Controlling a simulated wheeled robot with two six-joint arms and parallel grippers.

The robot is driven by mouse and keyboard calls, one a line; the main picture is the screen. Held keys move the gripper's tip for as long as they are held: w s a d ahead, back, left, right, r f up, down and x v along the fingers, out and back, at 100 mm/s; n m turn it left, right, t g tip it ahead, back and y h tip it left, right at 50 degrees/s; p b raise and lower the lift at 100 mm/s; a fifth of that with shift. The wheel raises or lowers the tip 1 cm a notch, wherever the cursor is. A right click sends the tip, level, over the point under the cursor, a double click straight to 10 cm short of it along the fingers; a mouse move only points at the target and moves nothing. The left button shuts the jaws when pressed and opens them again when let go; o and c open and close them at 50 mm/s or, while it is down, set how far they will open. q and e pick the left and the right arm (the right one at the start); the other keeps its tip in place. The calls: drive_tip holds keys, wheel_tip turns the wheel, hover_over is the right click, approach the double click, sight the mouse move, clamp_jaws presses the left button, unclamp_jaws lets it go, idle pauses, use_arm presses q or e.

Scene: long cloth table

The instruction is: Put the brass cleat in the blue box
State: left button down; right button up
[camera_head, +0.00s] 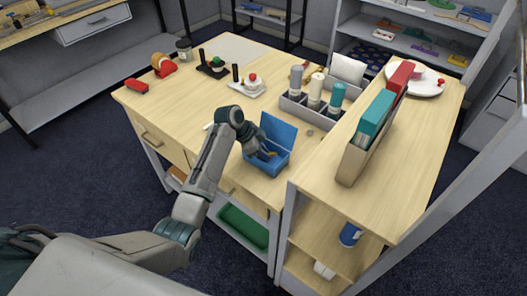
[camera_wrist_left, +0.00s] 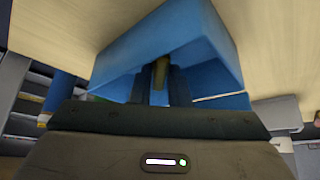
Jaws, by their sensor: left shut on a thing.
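The blue box (camera_head: 279,166) stands on the wooden table with its lid (camera_head: 279,131) raised. My left gripper (camera_head: 264,153) points down into the open box. It is shut on the brass cleat (camera_wrist_left: 160,72), which shows as a dull yellow strip between the fingertips. In the head view the cleat is mostly hidden by the gripper and box. I cannot tell whether it touches the box floor. My right gripper is not in view.
A grey divided caddy (camera_head: 303,109) with several bottles stands behind the box. A raised wooden shelf to the right holds a file holder (camera_head: 355,160) with teal and red binders. The table left of the box is mostly clear.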

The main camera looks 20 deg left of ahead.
use_arm(q)
drive_tip(key=shift+f, duration=0.35)
drive_tip(key=c, duration=1.3)
unclamp_jaws()
